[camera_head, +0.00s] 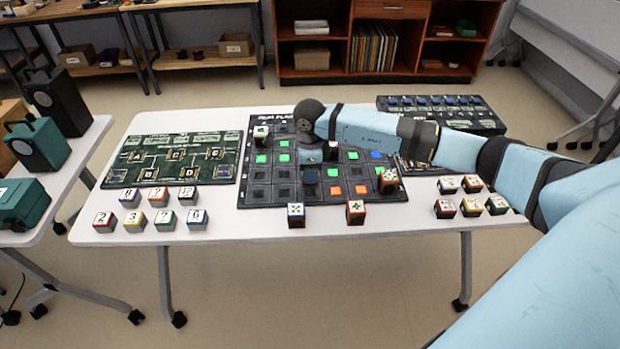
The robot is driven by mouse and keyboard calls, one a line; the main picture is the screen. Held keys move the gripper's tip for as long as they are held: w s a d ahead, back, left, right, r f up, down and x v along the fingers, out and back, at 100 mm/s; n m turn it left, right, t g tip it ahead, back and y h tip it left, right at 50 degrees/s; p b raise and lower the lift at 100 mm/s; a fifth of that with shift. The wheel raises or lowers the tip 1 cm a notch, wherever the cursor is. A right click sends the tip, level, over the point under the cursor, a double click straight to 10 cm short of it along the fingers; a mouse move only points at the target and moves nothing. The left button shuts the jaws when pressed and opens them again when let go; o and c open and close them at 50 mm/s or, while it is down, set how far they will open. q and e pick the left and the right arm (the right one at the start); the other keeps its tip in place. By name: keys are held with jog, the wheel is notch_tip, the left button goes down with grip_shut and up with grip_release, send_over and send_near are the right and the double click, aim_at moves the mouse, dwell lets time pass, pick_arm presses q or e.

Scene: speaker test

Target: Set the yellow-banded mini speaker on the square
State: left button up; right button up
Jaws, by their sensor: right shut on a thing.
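My right gripper (312,163) points down over the middle of the dark grid board (246,190), which has lit green, blue and orange squares. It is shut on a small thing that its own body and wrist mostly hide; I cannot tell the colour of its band. Small cube speakers with coloured bands stand on the table. A yellow-banded one (135,222) stands in the front left group, and another yellowish one (471,208) in the right group. Which square is meant cannot be told. My left gripper is out of view.
More cubes stand on the board (388,181) and at its front edge (296,216) (355,213). A green circuit panel (148,150) lies left, a dark panel (460,113) back right. My right arm covers the board's far right. White table (260,229) is bare in front.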

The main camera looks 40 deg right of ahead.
notch_tip(320, 180, down, 4)
jog(key=shift+r, duration=0.15)
jog(key=o, duration=1)
jog(key=shift+c, duration=0.2)
